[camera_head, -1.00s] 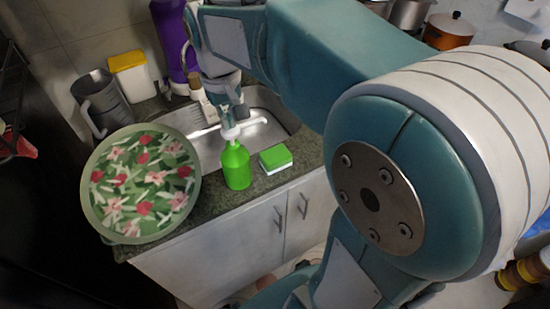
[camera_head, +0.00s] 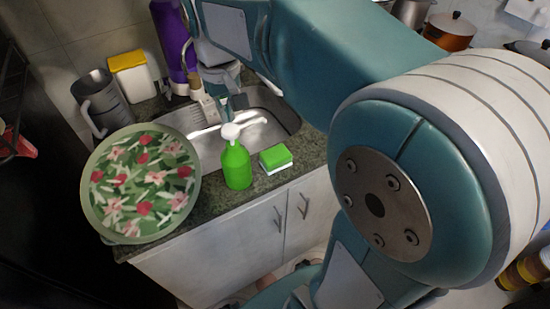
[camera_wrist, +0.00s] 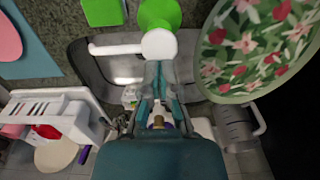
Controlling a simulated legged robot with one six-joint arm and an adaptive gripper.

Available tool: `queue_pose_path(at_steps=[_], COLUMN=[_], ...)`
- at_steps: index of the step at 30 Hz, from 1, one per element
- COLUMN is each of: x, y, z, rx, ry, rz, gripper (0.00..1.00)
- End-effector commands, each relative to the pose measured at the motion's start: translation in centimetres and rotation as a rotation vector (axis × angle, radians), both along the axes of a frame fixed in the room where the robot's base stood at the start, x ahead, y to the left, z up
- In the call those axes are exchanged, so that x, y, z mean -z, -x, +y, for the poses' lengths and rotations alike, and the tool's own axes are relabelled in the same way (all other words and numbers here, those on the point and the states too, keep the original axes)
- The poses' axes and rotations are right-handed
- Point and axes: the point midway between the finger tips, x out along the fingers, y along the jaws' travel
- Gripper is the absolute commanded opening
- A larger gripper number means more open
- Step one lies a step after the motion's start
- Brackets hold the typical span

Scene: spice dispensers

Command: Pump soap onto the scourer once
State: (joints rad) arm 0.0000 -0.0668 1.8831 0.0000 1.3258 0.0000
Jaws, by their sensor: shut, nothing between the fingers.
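The green soap bottle (camera_head: 236,167) stands upright on the counter in front of the sink. Its white pump head (camera_head: 231,131) has a spout reaching right, towards the scourer's side. The scourer (camera_head: 275,157), green on top and white below, lies on the counter just right of the bottle. My gripper (camera_head: 224,104) is shut and empty, above and behind the pump head, apparently apart from it. In the wrist view, my fingertips (camera_wrist: 158,68) are close to the white pump head (camera_wrist: 159,45). The scourer (camera_wrist: 103,11) is at the top edge there.
A round floral tray (camera_head: 142,187) lies left of the bottle. The metal sink (camera_head: 262,131) with its tap is behind. A grey jug (camera_head: 100,103), a yellow-lidded container (camera_head: 133,78) and a purple bottle (camera_head: 172,42) stand at the back left.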

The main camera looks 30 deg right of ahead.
Motion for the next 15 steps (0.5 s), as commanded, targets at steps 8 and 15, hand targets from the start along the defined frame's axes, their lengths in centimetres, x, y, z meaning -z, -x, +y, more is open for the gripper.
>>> queue_pose_path(at_steps=[8, 15], x=[-2.2, -4.3], y=[0.0, 0.0], z=[0.0, 0.0], rx=[0.0, 0.0], ry=[0.0, 0.0], rz=[-0.003, -0.003], gripper=[0.0, 0.0])
